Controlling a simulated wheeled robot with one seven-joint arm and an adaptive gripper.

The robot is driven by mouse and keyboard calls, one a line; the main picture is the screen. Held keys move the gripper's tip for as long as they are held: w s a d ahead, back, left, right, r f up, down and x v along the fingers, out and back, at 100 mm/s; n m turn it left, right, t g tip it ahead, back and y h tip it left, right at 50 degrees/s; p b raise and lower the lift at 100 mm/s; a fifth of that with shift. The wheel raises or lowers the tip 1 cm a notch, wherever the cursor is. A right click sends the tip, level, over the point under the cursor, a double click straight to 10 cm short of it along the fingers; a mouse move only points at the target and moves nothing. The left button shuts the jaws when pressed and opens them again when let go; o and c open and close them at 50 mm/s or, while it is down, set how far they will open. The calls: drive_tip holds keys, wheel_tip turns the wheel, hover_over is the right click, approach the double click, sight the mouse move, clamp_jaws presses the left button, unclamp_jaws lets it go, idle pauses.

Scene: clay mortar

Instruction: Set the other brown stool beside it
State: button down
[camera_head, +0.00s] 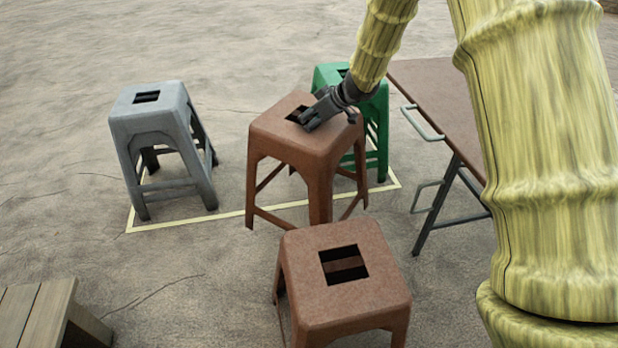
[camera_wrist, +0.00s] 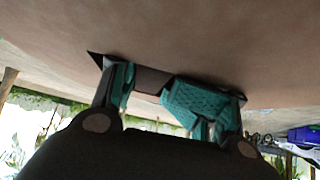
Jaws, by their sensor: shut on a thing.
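My gripper (camera_head: 322,108) is shut on a brown stool (camera_head: 279,133) at the slot in its seat. The held stool is in the middle of the head view, nearly upright, in front of the green stool; I cannot tell whether its legs touch the ground. In the wrist view my fingertips (camera_wrist: 160,95) reach into the slot of its brown seat (camera_wrist: 200,50). A second brown stool (camera_head: 300,290) stands upright nearer to me, below it in the picture, its lower legs cut off by the frame.
A grey stool (camera_head: 150,112) stands at left, and a green stool (camera_head: 377,105) stands partly hidden behind the held one. A pale line (camera_head: 180,222) marks the ground. A brown folding table (camera_head: 435,85) stands at right, a wooden bench (camera_head: 40,310) at bottom left. Ground between grey and held stools is clear.

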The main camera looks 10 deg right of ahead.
sight(333, 144)
wheel_tip(333, 144, down, 14)
drive_tip(key=b, duration=0.7)
drive_tip(key=shift+b, duration=0.3)
drive_tip(key=shift+f, duration=0.1)
drive_tip(key=shift+c, duration=2.1)
unclamp_jaws()
drive_tip(key=shift+f, duration=0.1)
drive_tip(key=p+v, duration=0.6)
drive_tip(key=v, duration=0.4)
drive_tip(key=shift+s+r, duration=0.1)
drive_tip(key=shift+r, duration=0.15)
drive_tip(key=shift+v, duration=0.9)
drive_tip(key=shift+d+f+p, duration=0.1)
drive_tip(key=shift+p, duration=0.2)
